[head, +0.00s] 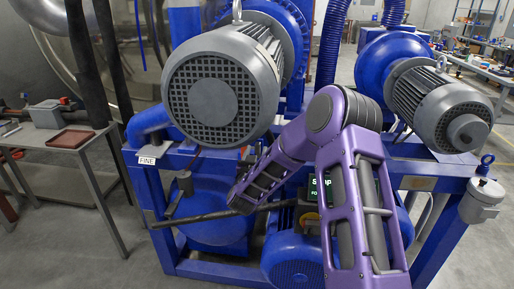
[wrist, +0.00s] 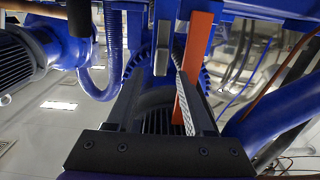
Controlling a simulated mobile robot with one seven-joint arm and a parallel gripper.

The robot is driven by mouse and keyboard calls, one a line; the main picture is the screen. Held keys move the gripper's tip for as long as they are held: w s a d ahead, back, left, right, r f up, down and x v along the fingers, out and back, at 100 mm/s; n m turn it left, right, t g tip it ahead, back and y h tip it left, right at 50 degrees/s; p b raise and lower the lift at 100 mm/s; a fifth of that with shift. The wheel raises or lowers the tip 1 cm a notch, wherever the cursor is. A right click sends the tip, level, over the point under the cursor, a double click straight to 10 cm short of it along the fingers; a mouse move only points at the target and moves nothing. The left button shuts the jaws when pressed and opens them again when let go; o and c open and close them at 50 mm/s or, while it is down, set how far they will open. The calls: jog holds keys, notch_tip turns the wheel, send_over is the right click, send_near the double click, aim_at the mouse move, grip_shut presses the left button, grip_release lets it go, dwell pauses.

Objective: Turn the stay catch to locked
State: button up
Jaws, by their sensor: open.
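In the wrist view my gripper (wrist: 160,80) is open, with its two dark fingers apart and nothing visible held between them. An orange bar (wrist: 198,50) runs down close to the right finger and partly passes behind it. A short grey lever-like piece (wrist: 162,62) hangs ahead, between the fingertips and a little above them in the picture. I cannot tell for certain which of these is the stay catch, or its position. In the head view my purple arm reaches left under the large grey motor, and the gripper's fingers cannot be made out there.
A large grey motor (head: 222,92) overhangs the arm. A blue steel frame (head: 160,215) and blue pump bodies surround it closely. A dark rod (head: 215,213) crosses below. A second motor (head: 440,105) stands at right. A label reading FINE (head: 147,161) is on the frame.

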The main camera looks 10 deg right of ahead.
jog(key=shift+x, duration=1.35)
grip_shut()
